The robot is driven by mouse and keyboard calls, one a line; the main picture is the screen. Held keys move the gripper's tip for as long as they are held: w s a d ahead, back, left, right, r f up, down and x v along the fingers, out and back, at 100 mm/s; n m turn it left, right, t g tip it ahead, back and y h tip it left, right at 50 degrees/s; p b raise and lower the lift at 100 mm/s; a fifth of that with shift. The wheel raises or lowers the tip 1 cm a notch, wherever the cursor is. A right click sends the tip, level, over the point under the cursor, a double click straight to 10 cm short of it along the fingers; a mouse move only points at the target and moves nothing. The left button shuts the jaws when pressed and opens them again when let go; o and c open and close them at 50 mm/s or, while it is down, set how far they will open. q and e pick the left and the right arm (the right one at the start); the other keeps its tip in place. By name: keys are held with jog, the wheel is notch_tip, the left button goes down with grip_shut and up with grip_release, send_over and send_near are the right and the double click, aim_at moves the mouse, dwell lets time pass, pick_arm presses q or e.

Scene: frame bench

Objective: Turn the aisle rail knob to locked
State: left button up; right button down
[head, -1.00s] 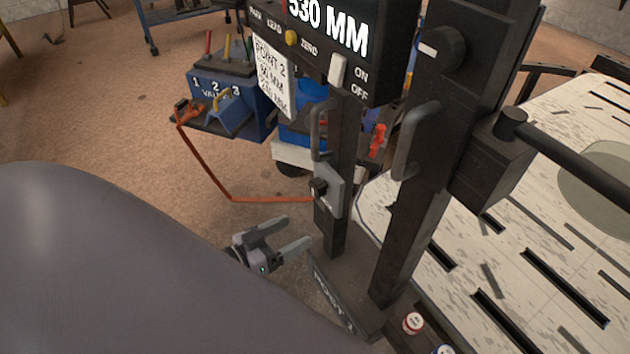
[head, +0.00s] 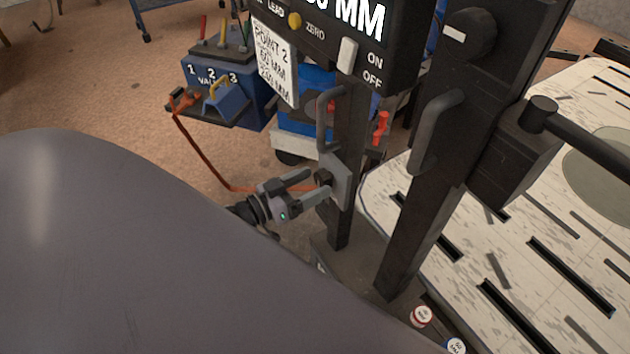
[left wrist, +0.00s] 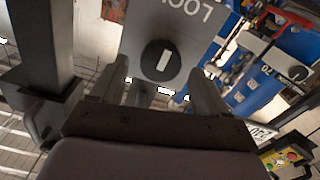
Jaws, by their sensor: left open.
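A round black knob (left wrist: 161,61) with a white pointer mark sits on a grey plate (left wrist: 190,32) in the left wrist view. Lettering on the plate starts with "LO", the rest cut off. The pointer leans slightly right of straight up in that view. In the head view the plate (head: 341,182) is low on a dark post and the knob (head: 322,176) is partly hidden. My left gripper (head: 316,186) is open, its fingers one on each side of the knob; I cannot tell if they touch it. My right gripper is not in view.
A second dark post (head: 420,210) with a handle stands to the right, beside a pale slotted table (head: 590,230). An orange hose (head: 200,155) runs from a blue valve box (head: 225,85) toward the plate. A display box (head: 345,40) overhangs above.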

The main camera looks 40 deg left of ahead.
pick_arm(q)
jog(key=shift+x, duration=0.85)
jog(key=c, duration=1.1)
jog(key=shift+o, duration=0.2)
